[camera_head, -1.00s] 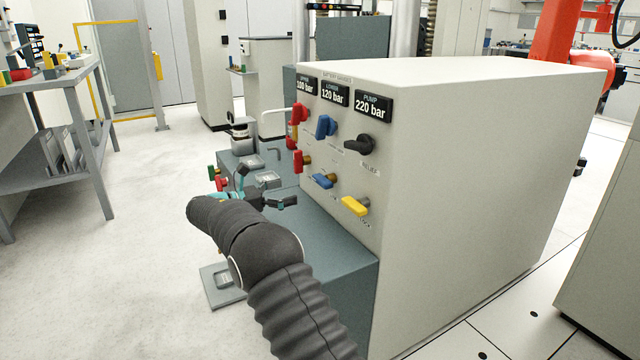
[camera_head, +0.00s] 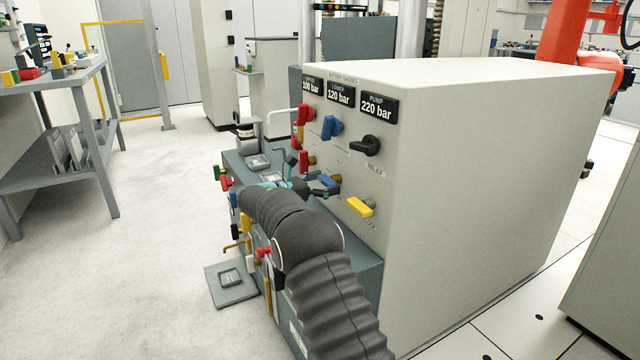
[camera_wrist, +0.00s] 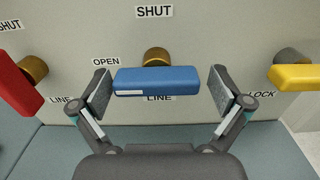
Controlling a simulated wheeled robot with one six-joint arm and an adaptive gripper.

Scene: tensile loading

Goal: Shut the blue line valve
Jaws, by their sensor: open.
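The blue line valve has a blue lever handle (camera_wrist: 157,80) on a brass stem (camera_wrist: 156,57), set on the upright panel. In the wrist view the lever lies level between my fingers, with an OPEN label at its upper left and a SHUT label above the stem. My gripper (camera_wrist: 161,92) is open, one finger at each end of the lever. The left finger is close to the lever's end; I cannot tell whether it touches. In the head view the blue lever (camera_head: 328,181) is partly hidden by my gripper (camera_head: 322,188).
A red lever (camera_wrist: 18,85) is on the left and a yellow lever (camera_wrist: 294,77) on the right. Above are a red knob (camera_head: 304,114), a blue knob (camera_head: 331,127) and a black knob (camera_head: 367,145). A grey-green bench ledge (camera_wrist: 60,150) lies below the panel.

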